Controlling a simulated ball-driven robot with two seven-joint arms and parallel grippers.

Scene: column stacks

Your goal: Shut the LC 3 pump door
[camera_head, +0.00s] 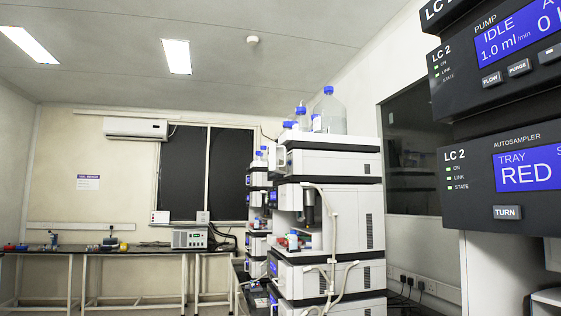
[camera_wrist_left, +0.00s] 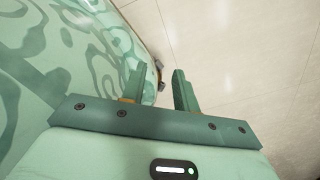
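No label reading LC 3 shows in the head view, so I cannot tell which pump door is meant. A white instrument stack (camera_head: 333,214) stands in the middle right, with bottles on top and pale tubing down its front. Another stack (camera_head: 258,205) is partly hidden behind it. The near dark panels at the right are marked LC 2: a pump panel (camera_head: 487,58) and an autosampler panel (camera_head: 505,175). My left gripper (camera_wrist_left: 159,72) is open and empty in the left wrist view, above pale floor and beside my patterned green body. My right gripper is not in view.
A long bench (camera_head: 95,250) with small items runs along the back wall. A grey boxed device (camera_head: 190,238) sits at its right end. A dark window (camera_head: 412,150) is in the right wall. Open pale floor (camera_wrist_left: 240,50) shows below my left gripper.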

